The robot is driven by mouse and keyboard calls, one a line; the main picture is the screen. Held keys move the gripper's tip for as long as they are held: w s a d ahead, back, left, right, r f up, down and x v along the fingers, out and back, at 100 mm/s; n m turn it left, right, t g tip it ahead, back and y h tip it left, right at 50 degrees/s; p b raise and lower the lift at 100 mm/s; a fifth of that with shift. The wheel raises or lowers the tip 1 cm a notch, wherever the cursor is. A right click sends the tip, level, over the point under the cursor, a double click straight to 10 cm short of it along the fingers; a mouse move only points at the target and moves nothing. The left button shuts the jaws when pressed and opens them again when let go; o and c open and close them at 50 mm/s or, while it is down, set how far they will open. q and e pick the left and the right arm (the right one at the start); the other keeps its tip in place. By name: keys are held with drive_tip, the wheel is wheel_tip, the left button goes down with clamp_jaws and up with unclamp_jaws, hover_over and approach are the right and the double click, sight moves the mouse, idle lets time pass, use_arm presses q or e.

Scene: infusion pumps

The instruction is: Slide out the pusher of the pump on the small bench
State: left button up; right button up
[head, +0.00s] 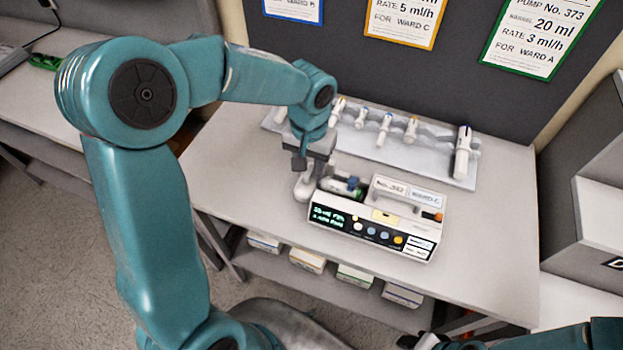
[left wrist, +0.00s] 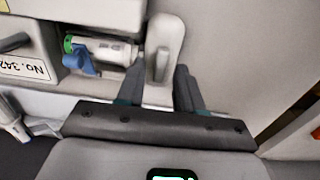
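The white pump (head: 372,228) stands on the small bench (head: 490,245), with a lit green display and the labels No. 342 and WARD C. Its white pusher (head: 304,188) is at the pump's left end; it shows in the left wrist view (left wrist: 163,42) as an upright rounded block. A syringe (left wrist: 105,48) with a green end lies in the pump under a blue clamp (left wrist: 82,62), its plunger end close to the pusher. My left gripper (left wrist: 160,82) points down with one finger on each side of the pusher, seemingly open. My right gripper (head: 430,341) is partly visible at the bottom edge; its fingers are unclear.
A tray (head: 455,178) with several syringes lies behind the pump. Several small boxes (head: 355,275) sit on the shelf below. Cards (head: 405,20) hang on the dark back panel. The bench top is clear to the right of the pump.

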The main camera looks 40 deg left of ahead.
use_arm(q)
drive_tip(key=shift+a, duration=0.1)
drive_tip(key=shift+f, duration=0.15)
drive_tip(key=shift+f+b, duration=0.45)
drive_tip(key=shift+b, duration=0.05)
idle(0.4)
drive_tip(key=c, duration=0.6)
